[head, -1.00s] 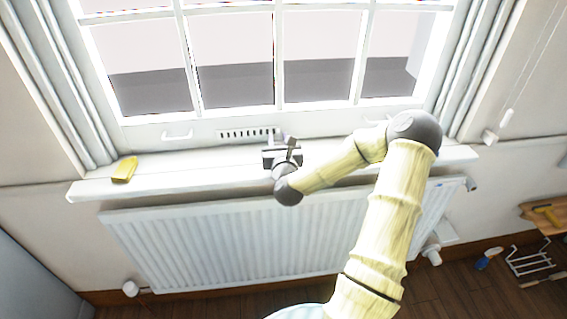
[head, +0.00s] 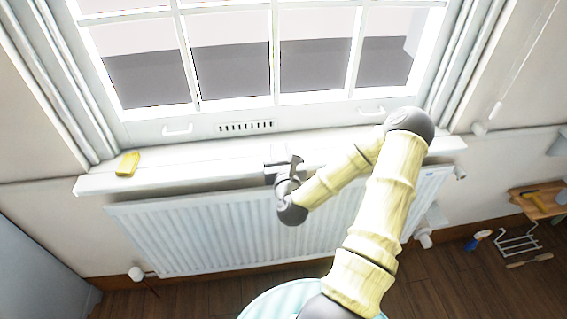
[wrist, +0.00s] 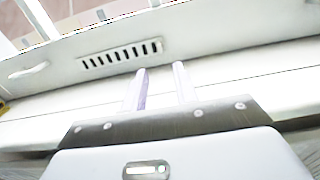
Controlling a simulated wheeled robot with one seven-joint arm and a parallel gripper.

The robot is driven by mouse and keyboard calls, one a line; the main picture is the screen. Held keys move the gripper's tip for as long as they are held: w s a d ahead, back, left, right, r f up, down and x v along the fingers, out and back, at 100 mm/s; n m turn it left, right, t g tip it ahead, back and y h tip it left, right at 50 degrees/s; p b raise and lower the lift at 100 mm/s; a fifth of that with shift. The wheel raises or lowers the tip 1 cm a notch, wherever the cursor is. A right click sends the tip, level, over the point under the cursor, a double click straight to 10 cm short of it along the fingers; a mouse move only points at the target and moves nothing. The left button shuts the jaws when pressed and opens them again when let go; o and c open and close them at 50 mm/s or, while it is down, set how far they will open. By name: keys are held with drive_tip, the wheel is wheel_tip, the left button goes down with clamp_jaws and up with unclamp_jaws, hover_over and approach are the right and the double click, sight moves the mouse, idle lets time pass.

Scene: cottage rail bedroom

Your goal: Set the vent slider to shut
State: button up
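The vent (head: 246,127) is a strip of several dark slots in the white bottom rail of the window. It also shows in the wrist view (wrist: 121,54), left of and beyond my fingertips. The slots look dark; I cannot make out a separate slider knob. My gripper (head: 284,155) is over the windowsill, below and right of the vent, apart from it. In the wrist view my gripper (wrist: 160,70) has its two pale fingers spread with an empty gap between them, pointing at the rail right of the vent.
The white windowsill (head: 215,166) runs under the window, with a yellow sponge-like block (head: 128,163) at its left. A radiator (head: 190,235) is below. Sash handles (head: 178,130) sit on the rail. At right are a small wooden table (head: 530,205), a spray bottle (head: 478,240) and a wire rack.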

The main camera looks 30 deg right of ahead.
drive_tip(key=shift+s+a+r+p, duration=0.1)
drive_tip(key=shift+s+a+p, duration=0.25)
drive_tip(key=shift+p, duration=0.8)
drive_tip(key=shift+s+a+r+p, duration=0.1)
drive_tip(key=shift+s+p, duration=0.3)
drive_tip(key=shift+p, duration=0.7)
drive_tip(key=p+v, duration=0.5)
drive_tip(key=v, duration=0.1)
drive_tip(key=shift+f, duration=0.25)
